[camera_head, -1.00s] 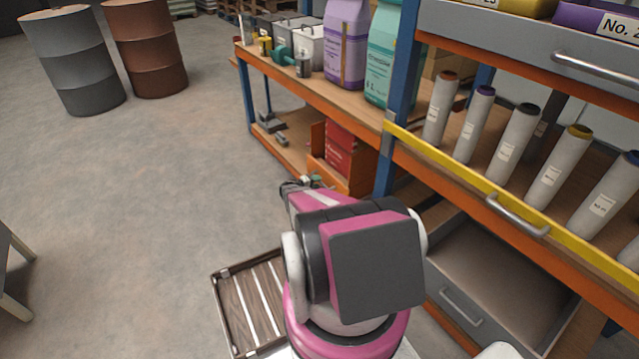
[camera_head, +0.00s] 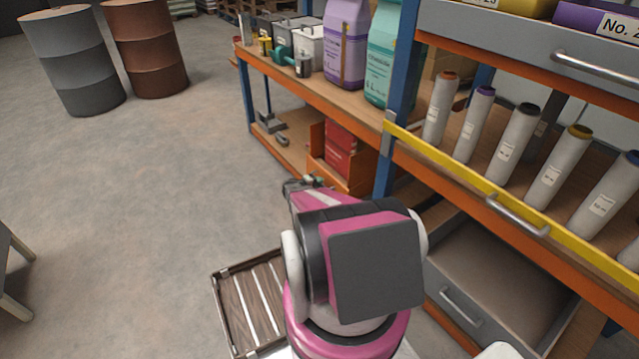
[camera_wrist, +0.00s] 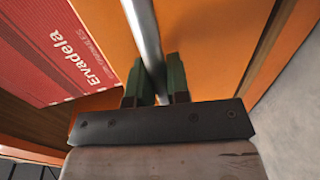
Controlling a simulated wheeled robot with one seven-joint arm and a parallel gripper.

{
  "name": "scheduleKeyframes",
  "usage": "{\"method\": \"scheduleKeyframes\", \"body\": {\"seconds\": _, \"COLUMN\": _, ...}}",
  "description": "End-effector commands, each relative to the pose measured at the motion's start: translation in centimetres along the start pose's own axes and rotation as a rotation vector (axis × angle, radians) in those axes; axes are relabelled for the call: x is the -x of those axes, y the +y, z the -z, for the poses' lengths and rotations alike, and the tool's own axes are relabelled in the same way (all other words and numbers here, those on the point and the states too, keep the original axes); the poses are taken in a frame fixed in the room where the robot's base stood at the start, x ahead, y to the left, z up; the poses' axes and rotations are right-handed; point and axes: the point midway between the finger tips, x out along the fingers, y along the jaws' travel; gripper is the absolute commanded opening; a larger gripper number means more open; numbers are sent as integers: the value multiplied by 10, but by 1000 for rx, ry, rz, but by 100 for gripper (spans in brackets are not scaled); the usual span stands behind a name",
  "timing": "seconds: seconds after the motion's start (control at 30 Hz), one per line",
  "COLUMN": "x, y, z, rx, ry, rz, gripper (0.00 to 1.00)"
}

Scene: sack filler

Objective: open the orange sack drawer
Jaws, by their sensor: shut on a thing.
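The orange sack drawer (camera_head: 357,183) is low in the rack, beyond my arm in the head view. A red sack (camera_head: 341,150) shows in it. In the wrist view the drawer's orange front (camera_wrist: 210,45) fills the middle, with a silver bar handle (camera_wrist: 146,35) across it. My gripper (camera_wrist: 157,82) has its green fingers on either side of this bar, shut on it. The red sack (camera_wrist: 62,50) is at the left there. In the head view my gripper (camera_head: 308,182) is small and partly hidden by my arm. How far out the drawer is, I cannot tell.
A yellow rail (camera_head: 465,178) with a handle and several white rolls are at right, above an open grey drawer (camera_head: 490,270). A wooden slatted tray (camera_head: 250,305) lies beside my arm. Two drums (camera_head: 148,50) stand far back left.

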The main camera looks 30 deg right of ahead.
Motion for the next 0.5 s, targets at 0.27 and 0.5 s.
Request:
{"method": "scheduleKeyframes", "body": {"seconds": 0.27, "x": 33, "y": -7, "z": -1, "rx": 1, "ry": 1, "rz": 1, "gripper": 0}}
{"method": "scheduleKeyframes", "body": {"seconds": 0.5, "x": 76, "y": -16, "z": -1, "rx": 2, "ry": 2, "rz": 2, "gripper": 0}}
